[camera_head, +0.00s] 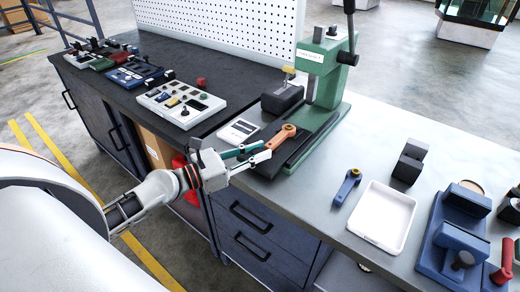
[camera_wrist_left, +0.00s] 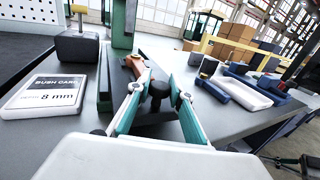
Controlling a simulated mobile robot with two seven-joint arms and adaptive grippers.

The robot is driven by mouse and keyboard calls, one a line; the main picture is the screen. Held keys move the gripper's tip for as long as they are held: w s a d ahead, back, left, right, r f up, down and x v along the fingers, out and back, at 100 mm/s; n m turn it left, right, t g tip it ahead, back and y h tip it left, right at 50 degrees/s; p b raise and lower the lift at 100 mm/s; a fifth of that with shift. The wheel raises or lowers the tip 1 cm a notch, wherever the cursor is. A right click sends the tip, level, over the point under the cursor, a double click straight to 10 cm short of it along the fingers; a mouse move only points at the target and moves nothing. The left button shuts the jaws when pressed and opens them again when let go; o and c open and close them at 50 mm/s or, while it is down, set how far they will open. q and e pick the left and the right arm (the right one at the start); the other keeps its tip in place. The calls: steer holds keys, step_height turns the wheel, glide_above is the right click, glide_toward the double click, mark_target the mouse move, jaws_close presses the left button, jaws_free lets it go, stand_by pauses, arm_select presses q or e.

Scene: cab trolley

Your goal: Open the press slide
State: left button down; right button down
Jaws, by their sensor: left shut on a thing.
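The green press (camera_head: 322,75) stands on the grey worktop with a black lever at its top. Its dark slide (camera_head: 297,148) lies along the green base. An orange part (camera_head: 281,138) with a round eye lies over the slide; it also shows in the left wrist view (camera_wrist_left: 138,68). My left gripper (camera_head: 267,151) is at the near end of the slide. In the left wrist view its two fingers (camera_wrist_left: 158,95) stand on either side of a black knob (camera_wrist_left: 158,89), and it is shut on this knob. The knob's base is partly hidden. My right gripper is not in view.
A white card reading 8 mm (camera_head: 238,131) and a dark block (camera_head: 283,97) are left of the press. A blue lever piece (camera_head: 347,187), white tray (camera_head: 383,216) and blue fixture (camera_head: 453,247) are to the right.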

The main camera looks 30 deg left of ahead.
arm_select(q)
steer(key=shift+w+r, duration=0.1)
steer(key=shift+w, duration=0.05)
steer(key=c, duration=1.8)
jaws_free()
steer(key=v, duration=1.2)
steer(key=s+d+f+m+g+y, duration=0.2)
steer(key=d+f+m, duration=0.1)
steer(key=f+m, duration=0.6)
steer(key=s+d+f+m+g+y, duration=0.2)
steer(key=f+m, duration=0.5)
steer(key=f, duration=0.5)
steer(key=s+d+f+m, duration=0.1)
steer(key=d+f+m, duration=0.2)
steer(key=m, duration=0.3)
steer(key=s+d+f+m+y, duration=0.1)
steer(key=d+f+m, duration=0.2)
steer(key=m, duration=0.3)
steer(key=s+d+f+m+y, duration=0.1)
steer(key=d+f+m, duration=0.2)
steer(key=m, duration=0.3)
steer(key=shift+s+d+g, duration=0.4)
steer(key=shift+d, duration=0.25)
